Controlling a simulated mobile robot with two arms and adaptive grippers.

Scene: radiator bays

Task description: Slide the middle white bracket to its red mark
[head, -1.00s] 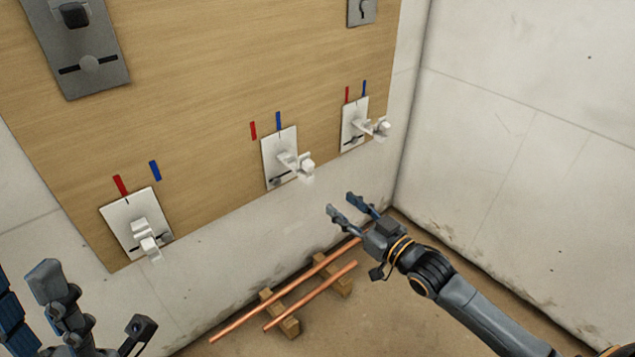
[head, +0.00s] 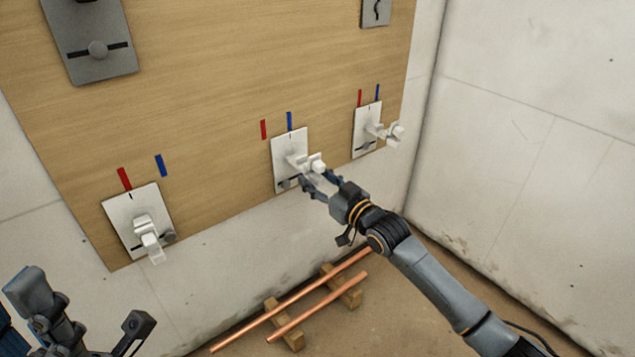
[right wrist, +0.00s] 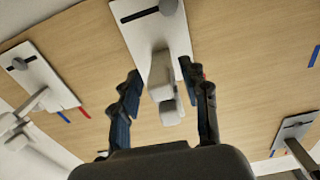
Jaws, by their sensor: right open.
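The middle white bracket (head: 298,160) sits on a wooden board. The black tick at its plate's top is below the blue mark (head: 289,121), and the red mark (head: 264,130) is to the left. My right gripper (head: 314,182) is open at the bracket's projecting arm. In the right wrist view, the bracket (right wrist: 161,75) shows between the spread fingers of my gripper (right wrist: 163,88); I cannot tell whether they touch it. My left gripper (head: 60,315) is at the lower left, partly cut off, away from the board.
Similar white brackets are at the left (head: 135,220) and right (head: 368,130), each with red and blue marks above. A grey plate with a knob (head: 92,45) is at the upper left. Copper pipes (head: 300,298) lie on wood blocks on the floor. A wall bounds the right.

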